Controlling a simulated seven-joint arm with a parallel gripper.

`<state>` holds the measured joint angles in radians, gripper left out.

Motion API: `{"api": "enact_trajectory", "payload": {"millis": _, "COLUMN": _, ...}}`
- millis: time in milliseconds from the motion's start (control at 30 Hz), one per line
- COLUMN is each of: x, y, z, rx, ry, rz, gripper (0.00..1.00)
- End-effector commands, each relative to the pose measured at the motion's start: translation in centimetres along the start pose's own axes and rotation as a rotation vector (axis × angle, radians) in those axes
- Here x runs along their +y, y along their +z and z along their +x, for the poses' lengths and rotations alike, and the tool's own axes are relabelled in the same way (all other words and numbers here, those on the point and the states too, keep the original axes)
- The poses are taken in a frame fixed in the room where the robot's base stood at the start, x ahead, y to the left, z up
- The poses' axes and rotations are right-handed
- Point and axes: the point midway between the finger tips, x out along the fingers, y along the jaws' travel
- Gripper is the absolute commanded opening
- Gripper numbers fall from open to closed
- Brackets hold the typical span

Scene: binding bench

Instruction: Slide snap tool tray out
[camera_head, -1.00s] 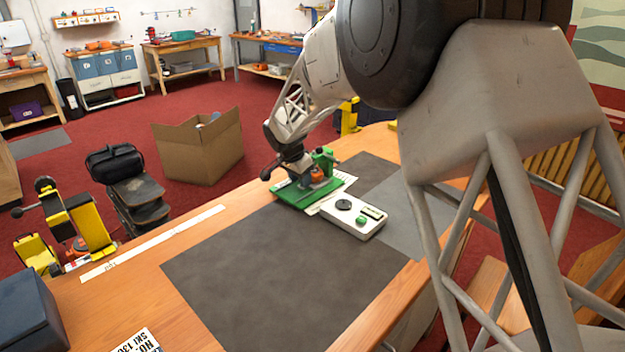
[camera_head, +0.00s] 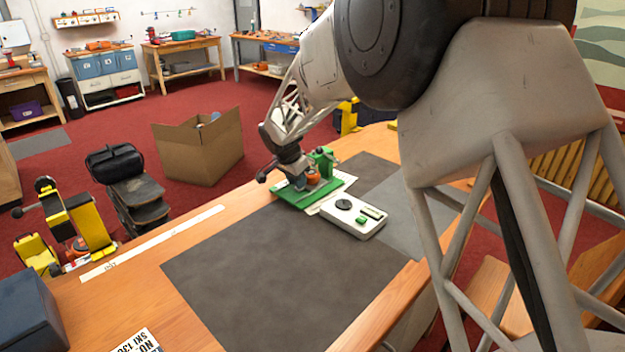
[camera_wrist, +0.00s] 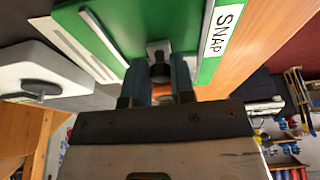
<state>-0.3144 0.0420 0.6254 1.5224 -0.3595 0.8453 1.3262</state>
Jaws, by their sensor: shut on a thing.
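The green snap tool tray (camera_head: 298,196) lies on the dark mat towards the bench's far edge, with a green and orange tool (camera_head: 314,172) standing on it. In the wrist view the tray (camera_wrist: 130,24) fills the top and carries a white "SNAP" label (camera_wrist: 222,30). My gripper (camera_head: 290,180) is at the tray's far-left side in the head view. In the wrist view my gripper (camera_wrist: 160,76) is shut on a small grey and dark knob (camera_wrist: 158,52) at the tray's edge. The fingers partly hide the knob.
A white box with a dark dial (camera_head: 352,218) stands close to the tray's right. The large dark mat (camera_head: 285,270) is clear in front. A cardboard box (camera_head: 200,150) is on the floor beyond.

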Motion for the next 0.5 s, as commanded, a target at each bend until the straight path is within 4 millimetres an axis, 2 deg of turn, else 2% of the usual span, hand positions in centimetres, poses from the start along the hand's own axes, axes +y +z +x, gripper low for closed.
{"api": "enact_trajectory", "payload": {"millis": 500, "x": 0.0, "y": 1.8, "z": -0.5, "rx": 0.000, "ry": 0.000, "rz": -0.001, "gripper": 0.12}}
